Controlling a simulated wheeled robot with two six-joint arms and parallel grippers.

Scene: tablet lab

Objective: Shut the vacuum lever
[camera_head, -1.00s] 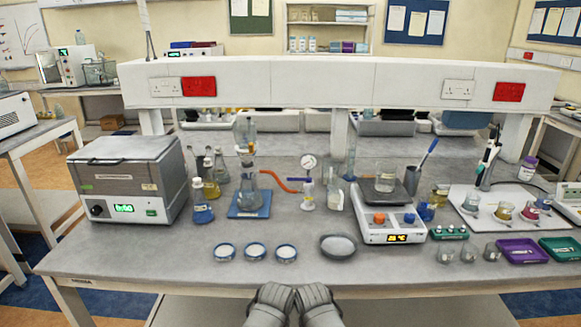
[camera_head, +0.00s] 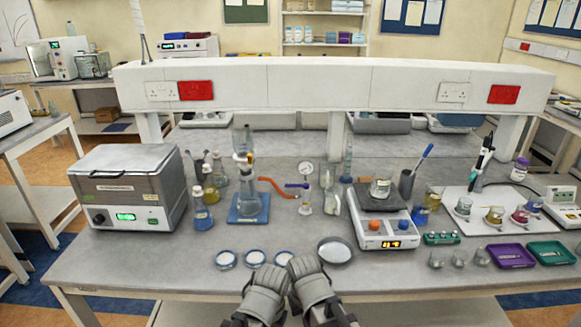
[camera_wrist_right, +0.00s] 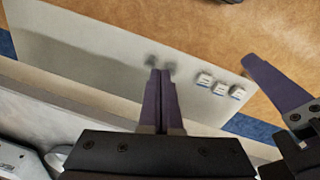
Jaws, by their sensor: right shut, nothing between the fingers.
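The vacuum lever (camera_head: 298,185) is a small blue-purple handle lying about level, pointing left on a white valve body (camera_head: 305,205) with a round gauge (camera_head: 306,169) above it. An orange hose (camera_head: 275,187) runs between it and the filter flask (camera_head: 248,205). My left gripper (camera_head: 265,288) and my right gripper (camera_head: 310,285) are side by side at the bench's front edge, well in front of the lever; their fingertips are hidden there. In the right wrist view, my right gripper (camera_wrist_right: 160,85) has its purple fingers together, empty. One purple finger of the left gripper (camera_wrist_right: 275,85) shows.
Petri dishes (camera_head: 226,259) and a round grey dish (camera_head: 335,250) lie just beyond my grippers. Bottles (camera_head: 203,210) stand left of the flask. A balance-like device (camera_head: 385,235) with a beaker on it stands right of the valve. Bare bench lies between dishes and valve.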

